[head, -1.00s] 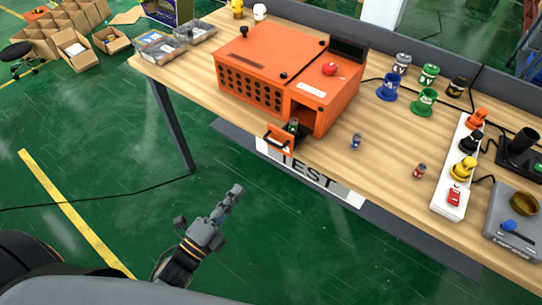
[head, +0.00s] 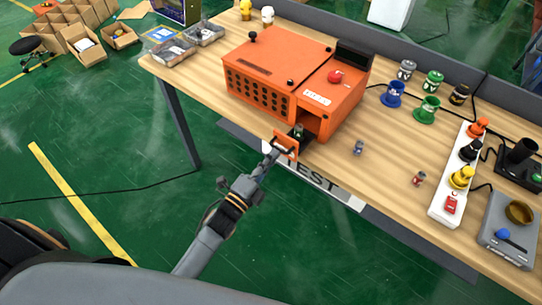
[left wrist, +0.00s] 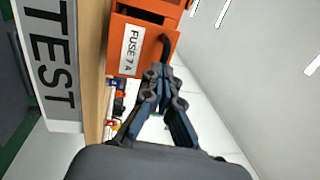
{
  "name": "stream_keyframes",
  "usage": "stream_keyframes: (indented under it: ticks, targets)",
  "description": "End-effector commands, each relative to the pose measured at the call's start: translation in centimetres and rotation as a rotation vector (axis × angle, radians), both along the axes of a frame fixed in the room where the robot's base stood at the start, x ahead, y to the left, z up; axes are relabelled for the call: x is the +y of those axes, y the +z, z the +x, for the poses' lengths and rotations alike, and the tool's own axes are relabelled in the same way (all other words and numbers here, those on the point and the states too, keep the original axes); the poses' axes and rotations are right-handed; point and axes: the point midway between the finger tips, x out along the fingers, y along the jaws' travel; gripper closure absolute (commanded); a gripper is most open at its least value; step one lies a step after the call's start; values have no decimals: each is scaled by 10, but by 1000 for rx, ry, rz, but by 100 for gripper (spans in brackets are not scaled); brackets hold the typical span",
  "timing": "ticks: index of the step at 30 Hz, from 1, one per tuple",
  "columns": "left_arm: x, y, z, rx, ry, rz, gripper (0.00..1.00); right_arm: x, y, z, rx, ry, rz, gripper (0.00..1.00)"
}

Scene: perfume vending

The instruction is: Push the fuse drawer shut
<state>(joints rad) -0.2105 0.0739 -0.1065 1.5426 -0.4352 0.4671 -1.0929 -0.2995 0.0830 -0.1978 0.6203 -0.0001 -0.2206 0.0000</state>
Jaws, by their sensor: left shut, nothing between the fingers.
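The orange machine (head: 275,65) stands on the wooden table. Its fuse drawer (head: 286,143) sticks out at the front, past the table edge, with a dark handle on its orange face. In the left wrist view the drawer face (left wrist: 134,50) carries a "FUSE 7 A" label. My left gripper (head: 268,155) is shut and empty, with its fingertips at the drawer's front by the handle. In the left wrist view the fingertips (left wrist: 160,70) overlap the lower part of the face; I cannot tell if they touch it. My right gripper is not in view.
Two small fuse-like parts, one grey-blue (head: 358,147) and one red (head: 418,179), stand on the table right of the drawer. A white strip (head: 447,200) with coloured knobs lies further right. A TEST sign (head: 315,181) hangs below the table's front edge.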

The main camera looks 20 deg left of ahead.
Motion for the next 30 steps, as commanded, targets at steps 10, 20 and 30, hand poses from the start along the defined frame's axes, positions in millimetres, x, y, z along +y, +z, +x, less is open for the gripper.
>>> stream_keyframes:
  ticks: [10,20,30]
  targets:
    - [-5,-2,15,-5,-1,-1,100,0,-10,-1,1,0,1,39]
    - [-34,-5,93,-4,-1,0,100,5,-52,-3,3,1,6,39]
    - [-40,1,111,-2,1,-1,100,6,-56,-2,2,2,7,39]
